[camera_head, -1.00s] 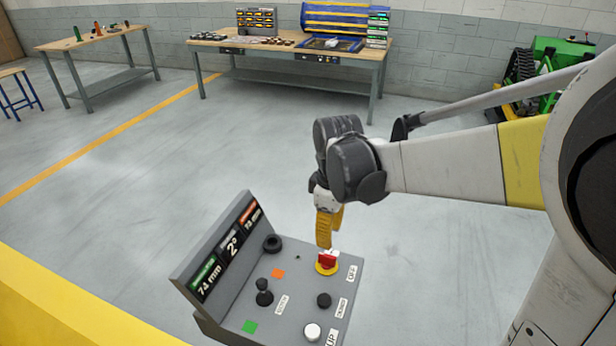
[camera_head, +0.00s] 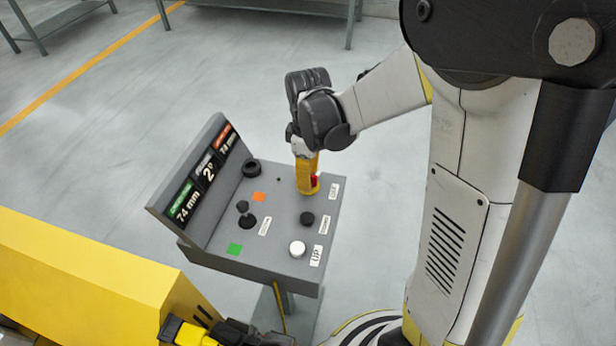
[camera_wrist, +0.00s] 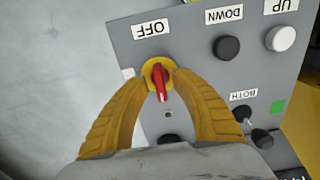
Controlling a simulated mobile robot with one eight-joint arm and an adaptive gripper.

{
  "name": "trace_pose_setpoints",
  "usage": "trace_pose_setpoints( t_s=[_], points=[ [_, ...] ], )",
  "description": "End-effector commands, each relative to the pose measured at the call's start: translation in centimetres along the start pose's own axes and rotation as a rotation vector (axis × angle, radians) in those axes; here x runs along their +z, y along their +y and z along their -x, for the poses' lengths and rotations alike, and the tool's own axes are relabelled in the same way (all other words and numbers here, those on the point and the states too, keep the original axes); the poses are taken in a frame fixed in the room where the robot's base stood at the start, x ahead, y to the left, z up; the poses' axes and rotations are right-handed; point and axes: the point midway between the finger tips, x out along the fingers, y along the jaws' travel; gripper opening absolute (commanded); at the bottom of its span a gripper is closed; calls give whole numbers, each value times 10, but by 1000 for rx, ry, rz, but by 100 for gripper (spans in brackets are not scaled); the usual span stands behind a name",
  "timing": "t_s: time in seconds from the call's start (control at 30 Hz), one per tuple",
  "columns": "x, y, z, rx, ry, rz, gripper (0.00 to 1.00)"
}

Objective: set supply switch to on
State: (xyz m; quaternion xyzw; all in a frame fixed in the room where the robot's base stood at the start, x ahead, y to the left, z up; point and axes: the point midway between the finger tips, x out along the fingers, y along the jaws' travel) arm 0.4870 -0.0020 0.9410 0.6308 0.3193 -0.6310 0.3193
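The supply switch is a red knob (camera_wrist: 160,82) on a round yellow base, beside a white OFF label (camera_wrist: 151,29) on the grey control panel (camera_head: 272,222). In the wrist view the knob's handle stretches down the picture, away from the label. My gripper (camera_wrist: 162,80) has its yellow fingers apart, one on each side of the knob, tips near the yellow base. A small gap seems to show between the fingers and the knob. In the head view my gripper (camera_head: 307,190) points down at the switch and hides most of it; a bit of red shows.
The panel also has a black DOWN button (camera_wrist: 227,47), a white UP button (camera_wrist: 280,38), a black joystick (camera_head: 246,218) and a black knob (camera_head: 251,169). A tilted display (camera_head: 205,170) stands at its left. A yellow machine body (camera_head: 80,275) lies front left. Open floor lies behind.

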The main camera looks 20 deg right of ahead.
Motion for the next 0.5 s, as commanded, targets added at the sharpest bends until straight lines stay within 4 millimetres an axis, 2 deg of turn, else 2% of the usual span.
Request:
trace_pose_setpoints(
  t_s=[0.17, 0.3, 0.5],
  points=[
    [0, 0, 0, 0, 0, 0, 32],
    [0, 0, 1, 0, 0, 0, 0],
    [0, 0, 0, 0, 0, -2, 0]
  ],
)
